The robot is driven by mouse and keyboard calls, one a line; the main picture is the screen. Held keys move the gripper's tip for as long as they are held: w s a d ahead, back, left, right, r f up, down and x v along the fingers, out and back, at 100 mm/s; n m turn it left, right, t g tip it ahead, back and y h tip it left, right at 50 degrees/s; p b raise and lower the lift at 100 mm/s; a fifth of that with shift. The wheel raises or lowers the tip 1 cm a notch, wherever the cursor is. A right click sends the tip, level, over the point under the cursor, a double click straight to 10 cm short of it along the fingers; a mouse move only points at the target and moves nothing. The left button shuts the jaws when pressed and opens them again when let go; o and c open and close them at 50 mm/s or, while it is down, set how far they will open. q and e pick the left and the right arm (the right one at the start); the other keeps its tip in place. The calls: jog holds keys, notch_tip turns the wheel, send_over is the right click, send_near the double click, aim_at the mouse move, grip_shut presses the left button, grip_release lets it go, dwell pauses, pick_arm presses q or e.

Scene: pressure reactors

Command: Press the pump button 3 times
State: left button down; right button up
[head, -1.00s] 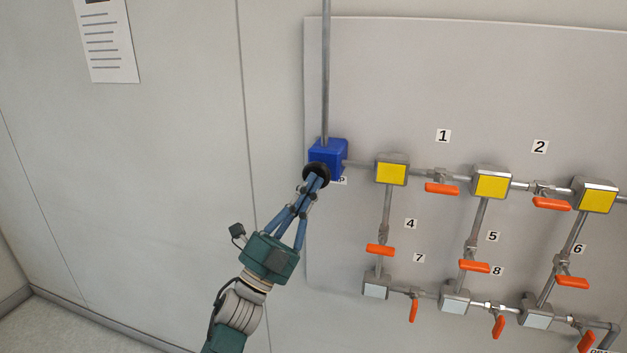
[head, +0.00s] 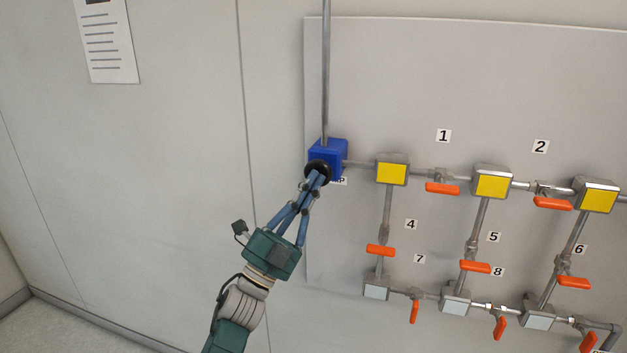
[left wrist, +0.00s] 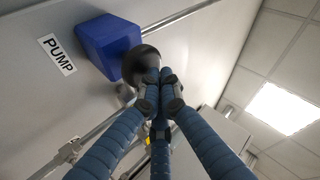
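The blue pump box (head: 328,153) is mounted at the left edge of the panel, with a round black button (head: 317,168) on its front. My left gripper (head: 319,180) has its blue fingers drawn together, with the tips at the button. In the left wrist view the shut fingertips (left wrist: 158,78) lie over the black button (left wrist: 141,60) beside the blue box (left wrist: 108,42). They hide part of the button, and I cannot tell whether they touch it. A "PUMP" label (left wrist: 57,55) is next to the box. My right gripper is not in view.
A vertical pipe (head: 326,75) rises from the pump box. To the right, yellow-faced blocks (head: 392,172), grey blocks (head: 376,287) and orange valve handles (head: 442,189) sit on pipes along the panel (head: 480,80). The wall to the left is bare apart from a paper sheet (head: 106,40).

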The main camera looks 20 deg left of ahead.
pick_arm(q)
jog(key=shift+w+r, duration=0.1)
jog(key=shift+w, duration=0.35)
dwell(0.3)
jog(key=shift+s, duration=0.15)
jog(key=shift+s+f+p, duration=0.2)
jog(key=shift+s+p, duration=0.1)
jog(key=shift+s, duration=1.5)
jog(key=shift+s, duration=0.1)
jog(key=s+p, duration=0.1)
jog(key=s, duration=0.4)
jog(key=shift+a, duration=0.15)
dwell(1.2)
